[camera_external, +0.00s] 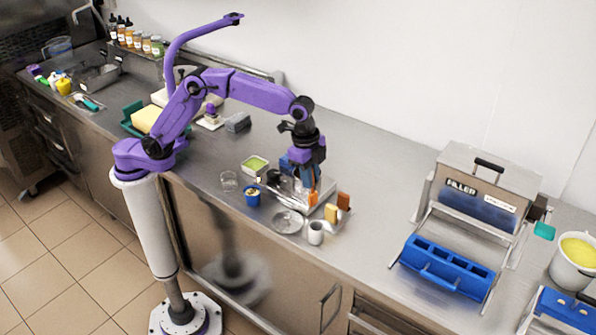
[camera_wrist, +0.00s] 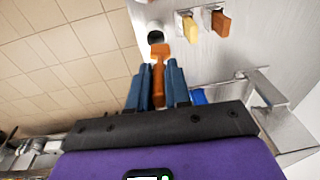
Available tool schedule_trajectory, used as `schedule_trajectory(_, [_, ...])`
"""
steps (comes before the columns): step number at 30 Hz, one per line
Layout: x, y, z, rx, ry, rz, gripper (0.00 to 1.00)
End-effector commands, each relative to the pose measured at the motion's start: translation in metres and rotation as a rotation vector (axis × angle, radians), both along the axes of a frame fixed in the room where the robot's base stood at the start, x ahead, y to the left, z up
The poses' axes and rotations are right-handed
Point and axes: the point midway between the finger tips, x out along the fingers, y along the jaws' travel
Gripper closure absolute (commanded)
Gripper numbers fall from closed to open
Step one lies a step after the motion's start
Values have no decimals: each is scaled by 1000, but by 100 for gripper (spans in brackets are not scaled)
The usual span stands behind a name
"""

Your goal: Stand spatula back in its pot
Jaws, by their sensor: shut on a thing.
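My gripper (camera_external: 312,186) is shut on the orange spatula (camera_external: 312,198) and holds it above the counter. In the wrist view the spatula (camera_wrist: 158,68) stands out between the two blue fingers of my gripper (camera_wrist: 158,90), its wider end away from me. The small white pot (camera_external: 316,233) stands upright on the counter, in front of the gripper. In the wrist view the pot (camera_wrist: 155,32) shows a dark open mouth just beyond the spatula's end. The spatula appears outside the pot; the exact gap is hard to tell.
Counter is free towards the blue mould (camera_external: 447,267).

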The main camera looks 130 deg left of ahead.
Motion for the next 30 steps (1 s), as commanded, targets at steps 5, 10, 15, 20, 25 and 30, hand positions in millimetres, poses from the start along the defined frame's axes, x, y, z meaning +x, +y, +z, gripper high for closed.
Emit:
schedule_trajectory(5, [16,-5,-6,3,-7,0,100])
schedule_trajectory(10, [18,-6,-12,4,-9,1,100])
schedule_trajectory(15, [17,-6,-24,3,-7,0,100])
schedule_trajectory(20, [17,-6,-37,3,-7,1,100])
schedule_trajectory(25, [17,-6,-49,3,-8,1,100])
schedule_trajectory(30, [17,-5,-55,4,-9,1,100])
